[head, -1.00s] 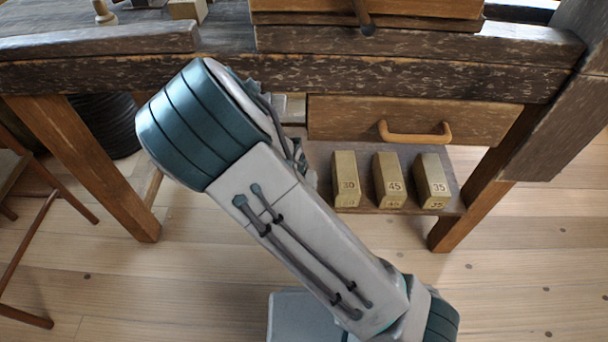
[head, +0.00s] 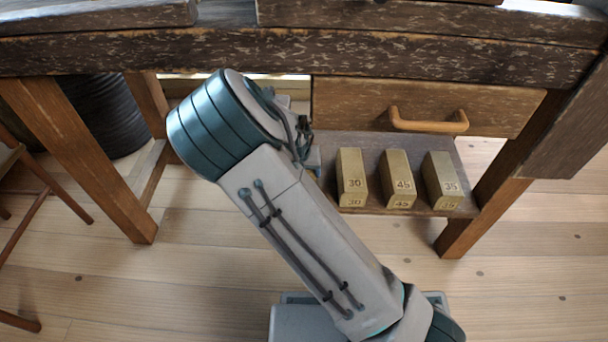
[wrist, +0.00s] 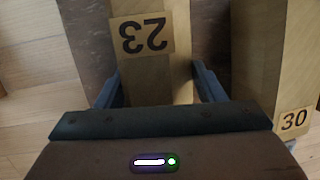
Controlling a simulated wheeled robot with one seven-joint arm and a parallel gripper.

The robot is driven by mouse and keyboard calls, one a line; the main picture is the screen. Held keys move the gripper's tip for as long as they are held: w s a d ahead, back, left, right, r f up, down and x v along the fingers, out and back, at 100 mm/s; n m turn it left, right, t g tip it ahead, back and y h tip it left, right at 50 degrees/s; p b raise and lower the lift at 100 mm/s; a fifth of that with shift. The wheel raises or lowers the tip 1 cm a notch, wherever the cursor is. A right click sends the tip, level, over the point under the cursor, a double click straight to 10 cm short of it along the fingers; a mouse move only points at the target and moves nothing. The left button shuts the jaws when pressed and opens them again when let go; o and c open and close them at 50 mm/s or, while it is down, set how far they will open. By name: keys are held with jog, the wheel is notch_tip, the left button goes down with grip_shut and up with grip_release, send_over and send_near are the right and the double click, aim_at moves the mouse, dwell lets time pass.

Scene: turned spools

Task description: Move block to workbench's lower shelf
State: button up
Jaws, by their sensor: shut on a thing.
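The block marked 23 (wrist: 142,37) is between the fingers of my gripper (wrist: 155,85) in the wrist view, and the gripper is shut on it. The workbench's lower shelf (head: 372,150) shows under the drawer. In the wrist view the held block is over or on the dark shelf (wrist: 92,35), left of the block marked 30 (wrist: 262,60); I cannot tell whether it touches the shelf. Block 30 also shows in the head view (head: 351,178).
Blocks marked 45 (head: 398,178) and 35 (head: 442,180) stand right of block 30 on the shelf. A drawer (head: 340,102) with a wooden handle (head: 430,122) is above. Workbench legs (head: 85,150) flank the space. A dark round container (head: 105,112) stands behind at left.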

jog(key=o, duration=1.2)
jog(key=p+v, duration=0.4)
jog(key=v, duration=0.1)
jog(key=shift+r, duration=0.35)
jog(key=s+a+p, duration=0.6)
jog(key=s, duration=0.4)
jog(key=shift+s+f, duration=0.25)
jog(key=shift+s, duration=0.05)
